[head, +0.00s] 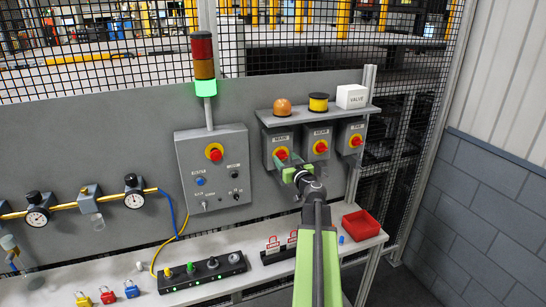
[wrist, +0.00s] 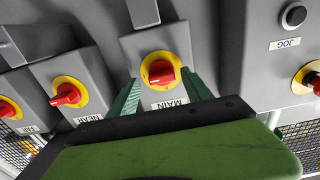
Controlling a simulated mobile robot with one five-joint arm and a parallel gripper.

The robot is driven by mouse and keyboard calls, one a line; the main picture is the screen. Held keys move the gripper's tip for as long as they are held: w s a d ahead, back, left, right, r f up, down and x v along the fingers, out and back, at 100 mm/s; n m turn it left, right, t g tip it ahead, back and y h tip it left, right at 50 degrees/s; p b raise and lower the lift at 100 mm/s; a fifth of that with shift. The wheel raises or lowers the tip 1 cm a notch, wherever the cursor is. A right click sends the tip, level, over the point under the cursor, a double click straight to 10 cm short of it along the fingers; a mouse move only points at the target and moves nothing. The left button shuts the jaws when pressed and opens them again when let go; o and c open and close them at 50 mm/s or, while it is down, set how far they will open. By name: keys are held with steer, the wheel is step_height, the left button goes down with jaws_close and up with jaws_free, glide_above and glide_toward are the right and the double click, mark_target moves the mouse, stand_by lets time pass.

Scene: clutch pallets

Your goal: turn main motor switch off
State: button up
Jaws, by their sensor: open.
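The main motor switch is a red knob on a yellow disc (head: 281,153) on a grey box labelled MAIN, the leftmost of three boxes under a shelf. My gripper (head: 289,168) is at the lower part of this box in the head view. In the wrist view my gripper (wrist: 164,90) is open, with a green finger on each side of the MAIN box front. Nothing is between the fingers that I can tell is gripped; contact with the knob cannot be told.
The NEAR switch (head: 320,147) and a third switch (head: 356,141) stand right of MAIN. A control panel (head: 211,165) with a red button is to the left, under a stack light (head: 205,65) lit green. Below is a bench with padlocks and a red bin (head: 361,225).

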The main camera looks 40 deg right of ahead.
steer(key=shift+w+d+r, duration=0.1)
steer(key=shift+w+d, duration=0.15)
